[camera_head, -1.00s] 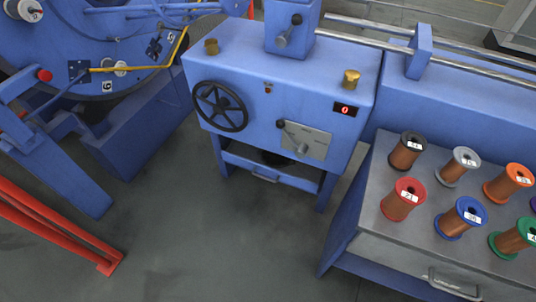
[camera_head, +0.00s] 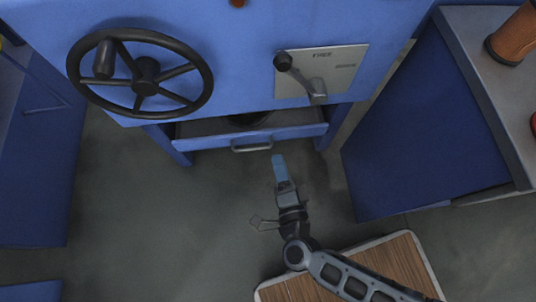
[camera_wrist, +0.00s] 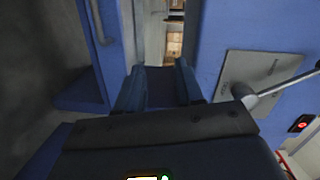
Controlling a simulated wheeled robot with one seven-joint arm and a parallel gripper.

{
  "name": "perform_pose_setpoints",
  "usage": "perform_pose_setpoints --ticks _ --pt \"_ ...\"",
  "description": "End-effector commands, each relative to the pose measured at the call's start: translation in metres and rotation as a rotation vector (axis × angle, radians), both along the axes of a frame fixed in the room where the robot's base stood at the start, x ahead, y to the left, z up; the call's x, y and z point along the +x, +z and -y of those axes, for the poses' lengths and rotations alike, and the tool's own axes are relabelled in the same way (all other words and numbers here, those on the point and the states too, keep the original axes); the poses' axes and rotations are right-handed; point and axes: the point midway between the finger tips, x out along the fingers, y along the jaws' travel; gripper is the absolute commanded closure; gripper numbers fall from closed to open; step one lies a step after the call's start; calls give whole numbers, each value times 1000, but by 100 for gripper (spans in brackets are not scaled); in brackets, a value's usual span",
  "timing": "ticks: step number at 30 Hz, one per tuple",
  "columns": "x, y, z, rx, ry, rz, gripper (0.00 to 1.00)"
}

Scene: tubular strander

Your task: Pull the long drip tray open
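The long drip tray (camera_head: 200,140) is a blue drawer-like tray low under the blue machine housing, between its legs. Its front carries a small grey bar handle (camera_head: 251,146). A dark round shape shows inside, behind the tray front. My gripper (camera_head: 279,160) is in front of the tray, a little right of the handle and apart from it in the picture. In the wrist view my gripper's two blue fingers (camera_wrist: 158,85) are spread with nothing held between them. The handle (camera_wrist: 98,22) shows there at the upper left, outside the fingers.
A black handwheel (camera_head: 146,82) and a lever on a grey plate (camera_head: 340,72) project from the housing above the tray. A blue cabinet (camera_head: 425,130) stands close on the right. Grey floor (camera_head: 165,220) is free at the left front.

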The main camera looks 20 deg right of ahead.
Motion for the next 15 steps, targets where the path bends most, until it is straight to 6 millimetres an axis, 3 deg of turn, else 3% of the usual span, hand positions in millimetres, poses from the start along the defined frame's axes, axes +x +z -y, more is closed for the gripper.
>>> perform_pose_setpoints --ticks 1,6,10,15 --pt "11 -34 -18 46 -16 -13 63" --pt "28 -80 -49 154 -86 -61 63" --pt "32 -93 -60 190 -114 -79 63" --pt "45 -100 -60 199 -123 -85 63"
